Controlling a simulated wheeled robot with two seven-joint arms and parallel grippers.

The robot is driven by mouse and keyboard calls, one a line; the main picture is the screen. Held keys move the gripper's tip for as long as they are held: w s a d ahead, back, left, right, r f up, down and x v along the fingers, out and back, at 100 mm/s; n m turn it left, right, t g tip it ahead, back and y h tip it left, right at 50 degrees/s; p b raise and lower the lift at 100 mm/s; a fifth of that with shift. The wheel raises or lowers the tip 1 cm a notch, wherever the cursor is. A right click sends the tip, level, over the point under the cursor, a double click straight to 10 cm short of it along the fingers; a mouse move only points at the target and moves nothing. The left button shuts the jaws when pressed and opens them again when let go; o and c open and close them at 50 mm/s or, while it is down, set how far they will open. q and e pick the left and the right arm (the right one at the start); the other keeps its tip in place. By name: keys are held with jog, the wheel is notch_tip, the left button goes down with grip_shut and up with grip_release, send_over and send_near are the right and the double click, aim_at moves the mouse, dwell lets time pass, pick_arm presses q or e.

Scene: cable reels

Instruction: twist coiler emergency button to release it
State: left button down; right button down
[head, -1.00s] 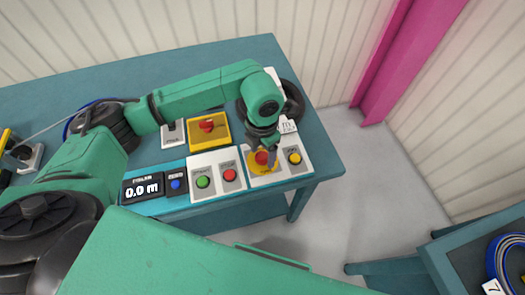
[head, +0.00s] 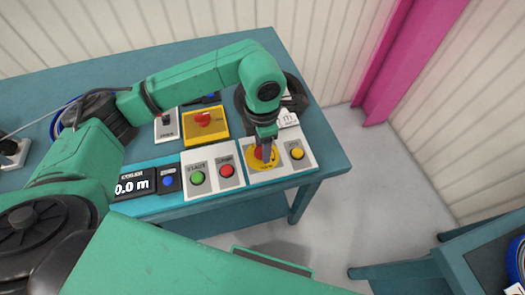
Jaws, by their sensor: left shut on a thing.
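The coiler emergency button (head: 259,153) is a red knob on a round yellow plate, on a white panel at the table's front right. My left gripper (head: 265,152) comes down from above and is shut on the red knob. Its fingers hide part of the knob. My right gripper does not show.
Left of the emergency button are a red button (head: 226,171), a green button (head: 197,178), a blue button (head: 168,182) and a display (head: 134,186) reading 0.0 m. A yellow button (head: 297,154) sits close on the right. A yellow box with a red knob (head: 203,119) stands behind.

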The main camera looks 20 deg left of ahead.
pick_arm(q)
jog(key=m+b, duration=0.2)
jog(key=shift+f+m+b, duration=0.15)
jog(key=shift+m+b, duration=0.7)
jog(key=shift+m, duration=0.15)
jog(key=shift+c, duration=1.4)
grip_release()
jog(key=shift+r, duration=0.25)
notch_tip(320, 180, up, 14)
jog(key=shift+r+p, duration=0.2)
jog(key=shift+p, duration=0.25)
